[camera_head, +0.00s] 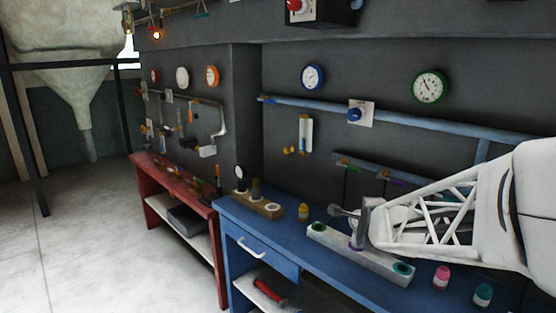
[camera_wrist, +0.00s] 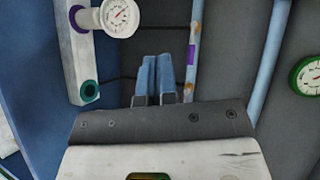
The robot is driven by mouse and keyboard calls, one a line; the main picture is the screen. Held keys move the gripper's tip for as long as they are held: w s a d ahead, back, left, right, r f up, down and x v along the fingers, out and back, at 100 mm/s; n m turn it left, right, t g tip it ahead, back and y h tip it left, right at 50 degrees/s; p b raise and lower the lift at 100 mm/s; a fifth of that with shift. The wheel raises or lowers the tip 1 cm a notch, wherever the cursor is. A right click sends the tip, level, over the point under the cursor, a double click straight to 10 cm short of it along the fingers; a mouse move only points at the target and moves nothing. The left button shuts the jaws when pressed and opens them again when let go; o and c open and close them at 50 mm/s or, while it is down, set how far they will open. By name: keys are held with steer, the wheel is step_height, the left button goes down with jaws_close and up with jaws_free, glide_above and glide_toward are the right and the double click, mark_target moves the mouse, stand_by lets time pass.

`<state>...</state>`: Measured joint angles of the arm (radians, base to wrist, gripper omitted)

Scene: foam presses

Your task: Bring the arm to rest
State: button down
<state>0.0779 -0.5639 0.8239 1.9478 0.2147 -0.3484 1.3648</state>
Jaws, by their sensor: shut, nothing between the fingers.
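My gripper (camera_head: 340,211) is at the end of my white lattice arm, in front of the wall and above the blue bench (camera_head: 316,256) in the head view. In the wrist view its two blue-grey fingers (camera_wrist: 155,74) lie side by side, closed with nothing between them. A pale rack (camera_head: 383,268) with coloured ring holes lies on the bench below the gripper. In the wrist view this rack (camera_wrist: 68,50) is left of the fingers, with a white dial gauge (camera_wrist: 121,17) at its purple ring. The gripper partly hides the gauge in the head view.
A wooden block (camera_head: 268,210) with small items, a yellow bottle (camera_head: 303,211), a pink bottle (camera_head: 441,276) and a teal bottle (camera_head: 482,294) stand on the bench. A red bench (camera_head: 180,195) is at left. Pipes (camera_head: 420,125) and gauges line the wall. The left floor is clear.

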steer(key=s+a+n+g+y, duration=0.1)
steer(key=s+a+n+g, duration=0.2)
steer(key=s, duration=1.4)
steer(key=s+a+n+g+y, duration=0.1)
steer(key=s+a+n+g, duration=0.2)
steer(key=s+n+g, duration=0.5)
steer(key=s+n, duration=0.8)
steer(key=s, duration=0.2)
steer(key=shift+s+g, duration=0.25)
steer(key=shift+g, duration=0.15)
